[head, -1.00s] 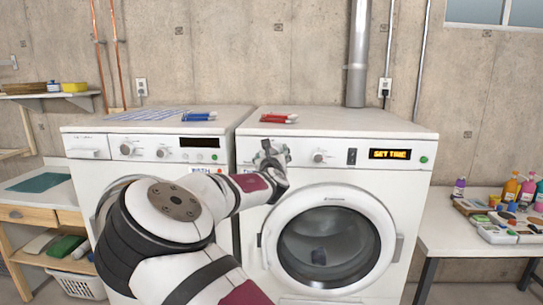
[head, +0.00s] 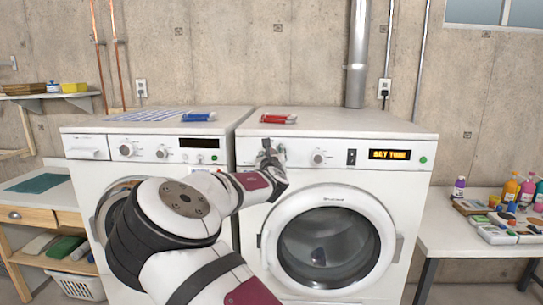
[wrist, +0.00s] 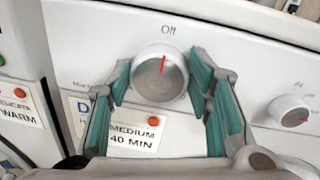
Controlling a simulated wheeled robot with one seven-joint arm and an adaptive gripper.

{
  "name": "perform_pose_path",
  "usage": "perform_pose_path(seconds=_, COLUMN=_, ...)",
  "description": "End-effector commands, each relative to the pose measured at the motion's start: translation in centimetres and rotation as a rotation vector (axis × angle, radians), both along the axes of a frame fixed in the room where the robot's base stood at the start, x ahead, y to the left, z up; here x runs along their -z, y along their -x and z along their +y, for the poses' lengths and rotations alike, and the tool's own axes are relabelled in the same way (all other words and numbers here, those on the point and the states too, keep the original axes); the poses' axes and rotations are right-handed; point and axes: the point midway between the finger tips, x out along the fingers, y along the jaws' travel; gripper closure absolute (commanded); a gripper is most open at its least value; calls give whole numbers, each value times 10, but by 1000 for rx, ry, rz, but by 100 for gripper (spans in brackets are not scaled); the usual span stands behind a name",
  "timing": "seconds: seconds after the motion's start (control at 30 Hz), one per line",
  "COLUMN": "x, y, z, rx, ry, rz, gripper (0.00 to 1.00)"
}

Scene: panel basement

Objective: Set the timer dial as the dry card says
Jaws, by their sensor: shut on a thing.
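The timer dial (wrist: 158,80) is a round silver knob on the right machine's white front panel. Its red pointer line points up, close to the word Off. My gripper (wrist: 161,88) is shut on the dial, with a teal finger pad on each side. It also shows in the head view (head: 271,158). The dry card (wrist: 118,128), below the dial, is partly hidden by my left finger; MEDIUM and 40 MIN can be read. The right machine's display (head: 389,154) reads SET TIME in yellow.
A smaller knob (wrist: 289,108) lies right of my fingers. Another card with WARM (wrist: 18,110) is on the left machine (head: 100,145). A red clip-like thing (head: 278,119) lies on the right machine's top. The round door (head: 330,240) is below the panel.

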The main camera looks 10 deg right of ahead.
Motion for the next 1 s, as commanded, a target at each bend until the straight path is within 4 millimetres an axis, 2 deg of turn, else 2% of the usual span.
perform_pose_path(seconds=0.37, x=0, y=0, z=-1, rx=-1, ry=-203, rz=-68, gripper=82)
perform_pose_path(seconds=1.0, x=3, y=1, z=-3, rx=0, ry=-782, rz=-255, gripper=82)
